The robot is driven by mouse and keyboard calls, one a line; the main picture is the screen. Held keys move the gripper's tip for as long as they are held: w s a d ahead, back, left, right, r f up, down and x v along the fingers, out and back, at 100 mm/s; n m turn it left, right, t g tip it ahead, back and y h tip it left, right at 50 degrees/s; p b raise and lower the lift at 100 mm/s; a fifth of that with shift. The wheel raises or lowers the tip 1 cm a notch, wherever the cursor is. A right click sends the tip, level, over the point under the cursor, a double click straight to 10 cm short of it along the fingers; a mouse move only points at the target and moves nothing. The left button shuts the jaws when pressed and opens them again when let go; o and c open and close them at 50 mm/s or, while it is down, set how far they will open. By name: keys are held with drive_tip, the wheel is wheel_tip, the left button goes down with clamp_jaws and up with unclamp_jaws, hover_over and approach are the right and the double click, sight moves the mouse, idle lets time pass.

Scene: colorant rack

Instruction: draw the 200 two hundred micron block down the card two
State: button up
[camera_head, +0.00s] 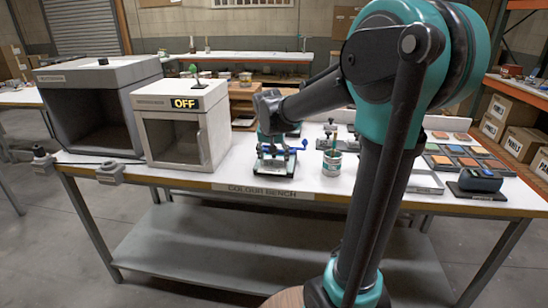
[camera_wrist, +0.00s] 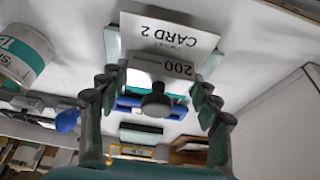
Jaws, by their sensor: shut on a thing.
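Card two (camera_wrist: 170,32), a white sheet printed CARD 2, lies at the top of the wrist view, its print upside down. The block marked 200 (camera_wrist: 172,68) sits at the card's lower edge in that view, with a dark round knob (camera_wrist: 156,104) in front of it. My gripper (camera_wrist: 153,80) is shut on the 200 block, one finger at each side. In the head view my gripper (camera_head: 272,138) is low over a dark-based stand with blue handles (camera_head: 274,165). The card's far part and the block's underside are hidden.
A labelled tin (camera_wrist: 25,55) stands at the left of the wrist view. In the head view a light cabinet marked OFF (camera_head: 185,125) stands left of my gripper, a tin with a stick (camera_head: 332,163) to its right. Colour panels (camera_head: 465,160) fill the bench's right side.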

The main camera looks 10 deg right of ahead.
sight(273, 170)
drive_tip(key=shift+s, duration=0.1)
drive_tip(key=shift+s+a, duration=0.25)
drive_tip(key=shift+s, duration=0.45)
drive_tip(key=shift+s+a, duration=0.15)
drive_tip(key=shift+s, duration=0.2)
drive_tip(key=shift+s+a+f, duration=0.1)
drive_tip(key=shift+s, duration=0.35)
drive_tip(key=shift+s+a, duration=0.1)
drive_tip(key=shift+s, duration=0.3)
drive_tip(key=shift+s+a, duration=0.1)
drive_tip(key=shift+s, duration=0.05)
wheel_tip(273, 170, up, 7)
idle(0.9)
